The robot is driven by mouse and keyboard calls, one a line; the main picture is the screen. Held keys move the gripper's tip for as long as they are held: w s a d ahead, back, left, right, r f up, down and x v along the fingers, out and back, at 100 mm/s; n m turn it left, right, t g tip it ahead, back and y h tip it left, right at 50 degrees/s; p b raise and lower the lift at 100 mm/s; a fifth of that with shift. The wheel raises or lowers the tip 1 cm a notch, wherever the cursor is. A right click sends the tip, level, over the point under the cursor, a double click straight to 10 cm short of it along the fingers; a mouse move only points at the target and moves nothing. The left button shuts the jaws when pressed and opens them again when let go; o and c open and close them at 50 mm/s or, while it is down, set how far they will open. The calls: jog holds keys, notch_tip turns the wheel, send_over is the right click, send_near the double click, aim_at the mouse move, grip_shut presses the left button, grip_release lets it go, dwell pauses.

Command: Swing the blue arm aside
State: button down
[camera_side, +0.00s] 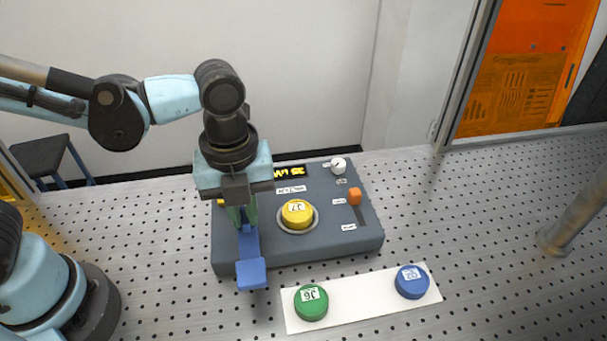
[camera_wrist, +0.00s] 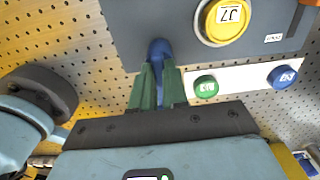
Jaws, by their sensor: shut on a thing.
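The blue arm (camera_side: 251,272) reaches over the left part of the grey instrument box (camera_side: 340,240) and ends in a flat blue pad past the box's front edge. My gripper (camera_side: 241,222) points down over the box's left side, with its green fingers on the blue arm. In the wrist view my gripper (camera_wrist: 159,85) has the blue arm (camera_wrist: 158,54) between its fingers. A yellow disc marked J7 (camera_side: 297,212) sits in a round seat to the right of the blue arm. The arm's pivot end is hidden behind my gripper.
A white strip (camera_side: 355,303) in front of the box bears a green disc (camera_side: 311,302) and a blue disc (camera_side: 412,281). The box has a white knob (camera_side: 338,165), an orange slider (camera_side: 355,196) and a display (camera_side: 290,171). A metal post (camera_side: 575,222) stands at right.

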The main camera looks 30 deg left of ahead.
jog(key=shift+m, duration=0.3)
jog(key=c, duration=1.1)
grip_release()
jog(key=shift+c, duration=0.2)
jog(key=shift+r, duration=0.15)
notch_tip(320, 180, up, 12)
